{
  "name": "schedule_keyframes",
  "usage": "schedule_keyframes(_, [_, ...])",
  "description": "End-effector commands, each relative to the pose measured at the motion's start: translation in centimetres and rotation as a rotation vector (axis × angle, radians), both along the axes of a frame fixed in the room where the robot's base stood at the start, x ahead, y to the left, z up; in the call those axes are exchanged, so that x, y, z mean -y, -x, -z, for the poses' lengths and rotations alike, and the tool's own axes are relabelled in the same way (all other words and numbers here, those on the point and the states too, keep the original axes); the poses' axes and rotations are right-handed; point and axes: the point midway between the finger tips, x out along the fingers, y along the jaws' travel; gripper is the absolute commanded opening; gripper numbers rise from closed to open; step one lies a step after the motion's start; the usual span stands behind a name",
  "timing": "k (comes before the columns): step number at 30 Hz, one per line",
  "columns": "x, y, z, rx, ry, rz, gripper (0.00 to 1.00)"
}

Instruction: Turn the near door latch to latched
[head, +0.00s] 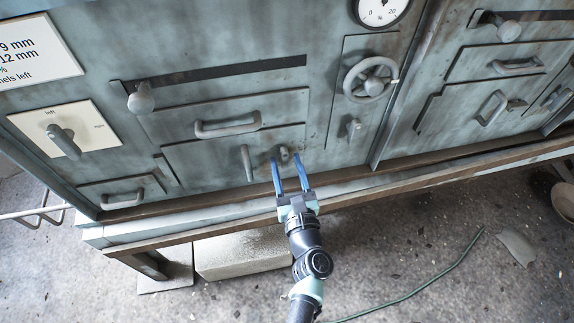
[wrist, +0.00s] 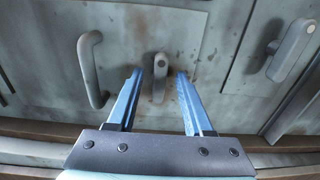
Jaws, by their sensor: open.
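The near door latch is a small grey lever (wrist: 159,80) on the lower door (head: 205,158). In the wrist view it stands roughly vertical, its round pivot end at the top. In the head view the latch (head: 284,153) is small and partly crowded by my fingers. My gripper (wrist: 159,76) is open, its two blue fingers on either side of the latch with gaps to both. In the head view my gripper (head: 286,161) reaches up from below to the door. Whether the fingers are deep enough to span the lever is hard to tell.
A vertical bar handle (head: 247,163) is just left of the latch. Another lever (head: 354,128) is on the panel to the right, below a handwheel (head: 371,79).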

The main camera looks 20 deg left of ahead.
Motion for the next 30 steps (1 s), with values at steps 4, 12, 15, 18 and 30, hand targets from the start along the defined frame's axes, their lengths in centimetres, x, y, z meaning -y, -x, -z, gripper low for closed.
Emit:
schedule_keyframes(4, [-0.03,-0.02,-0.01,0.000,0.000,0.000,0.51])
schedule_keyframes(12, [0.00,0.00,-0.02,0.000,0.000,0.000,0.13])
schedule_keyframes(15, [0.00,0.00,-0.02,0.000,0.000,0.000,0.00])
schedule_keyframes(18, [0.01,0.01,-0.01,0.000,0.000,0.000,0.00])
schedule_keyframes(30, [-0.01,0.03,0.15,0.029,0.042,0.001,0.00])
